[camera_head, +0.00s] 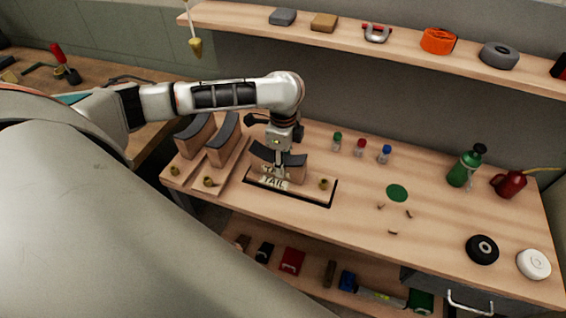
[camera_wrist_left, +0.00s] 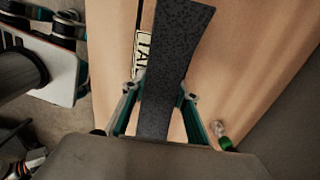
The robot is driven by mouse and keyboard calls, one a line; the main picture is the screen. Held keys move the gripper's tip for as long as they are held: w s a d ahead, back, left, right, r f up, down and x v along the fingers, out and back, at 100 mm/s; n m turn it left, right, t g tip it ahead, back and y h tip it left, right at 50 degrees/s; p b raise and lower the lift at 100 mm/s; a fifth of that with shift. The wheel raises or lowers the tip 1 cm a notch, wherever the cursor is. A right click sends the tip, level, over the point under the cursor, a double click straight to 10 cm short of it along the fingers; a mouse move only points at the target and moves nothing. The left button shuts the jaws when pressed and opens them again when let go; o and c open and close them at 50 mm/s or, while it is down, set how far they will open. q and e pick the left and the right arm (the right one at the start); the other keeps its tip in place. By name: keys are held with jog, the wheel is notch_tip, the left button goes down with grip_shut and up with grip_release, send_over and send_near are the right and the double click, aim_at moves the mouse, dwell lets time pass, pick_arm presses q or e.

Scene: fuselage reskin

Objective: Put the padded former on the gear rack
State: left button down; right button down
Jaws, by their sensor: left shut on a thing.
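A padded former, a wooden block with a dark curved pad on top (camera_head: 296,161), stands at the black-outlined place with the TAIL label (camera_head: 274,182) on the workbench. My left gripper (camera_head: 280,164) is lowered over it from above and shut on it. In the left wrist view the speckled dark pad (camera_wrist_left: 172,50) runs between the two fingers (camera_wrist_left: 160,105). Whether the former touches the bench is hard to tell. Two more padded formers (camera_head: 222,140) stand to the left on the bench. I cannot tell which thing is the gear rack. My right gripper is not in view.
Small red, green and blue capped bottles (camera_head: 361,148) stand right of the former. A green bottle (camera_head: 465,166), red can (camera_head: 508,183) and two round discs (camera_head: 482,250) are farther right. An upper shelf (camera_head: 370,45) runs behind. The bench middle is mostly clear.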

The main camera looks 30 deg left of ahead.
pick_arm(q)
jog(key=c, duration=1.6)
grip_release()
jog(key=shift+f, duration=0.1)
notch_tip(320, 180, up, 11)
jog(key=shift+r, duration=0.65)
jog(key=shift+s, duration=0.1)
